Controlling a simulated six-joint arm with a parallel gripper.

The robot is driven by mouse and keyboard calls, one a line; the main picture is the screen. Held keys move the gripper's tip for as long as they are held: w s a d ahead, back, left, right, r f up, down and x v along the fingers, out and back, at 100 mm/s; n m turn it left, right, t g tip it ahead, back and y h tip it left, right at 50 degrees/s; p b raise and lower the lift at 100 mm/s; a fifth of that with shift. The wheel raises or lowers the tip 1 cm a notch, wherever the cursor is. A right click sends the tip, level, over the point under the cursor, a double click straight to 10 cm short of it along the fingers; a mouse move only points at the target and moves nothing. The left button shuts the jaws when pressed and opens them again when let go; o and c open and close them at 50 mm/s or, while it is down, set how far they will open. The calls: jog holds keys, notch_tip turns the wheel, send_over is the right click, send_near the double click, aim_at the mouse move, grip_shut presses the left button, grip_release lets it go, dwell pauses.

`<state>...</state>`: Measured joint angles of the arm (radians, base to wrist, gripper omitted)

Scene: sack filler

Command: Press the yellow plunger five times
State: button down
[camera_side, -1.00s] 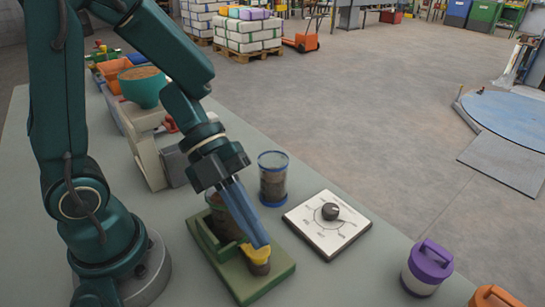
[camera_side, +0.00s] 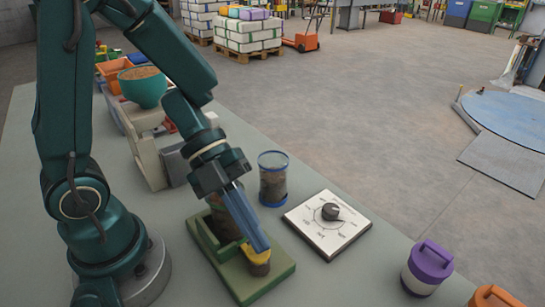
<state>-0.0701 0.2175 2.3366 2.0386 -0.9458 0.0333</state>
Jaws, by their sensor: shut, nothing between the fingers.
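The yellow plunger (camera_side: 257,256) sits on top of a small brown cylinder at the front end of a green base (camera_side: 262,281) on the table. Only part of its yellow cap shows, because my fingers cover the rest. My gripper (camera_side: 261,247) is shut and empty, its long blue fingers slanting down to the plunger. The fingertips are at the plunger's top; they look to be touching it, but I cannot be sure. A brown-filled container (camera_side: 222,222) stands in the base behind the plunger, partly hidden by my fingers.
A clear jar with blue rims (camera_side: 273,180) and a white dial panel (camera_side: 325,228) stand just right of the base. A purple-lidded jar (camera_side: 427,268) is at the lower right. A teal bowl (camera_side: 143,89) stands on a beige machine behind.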

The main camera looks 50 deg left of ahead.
jog(key=shift+s+a+f, duration=0.15)
jog(key=shift+f, duration=0.4)
dwell(0.4)
jog(key=shift+a+r, duration=0.15)
jog(key=shift+r, duration=1.1)
jog(key=shift+w+r, duration=0.2)
jog(key=shift+r, duration=0.55)
jog(key=shift+s+r, duration=0.1)
jog(key=shift+r, duration=1.7)
jog(key=r, duration=0.4)
jog(key=shift+d+r, duration=0.1)
jog(key=shift+d, duration=0.15)
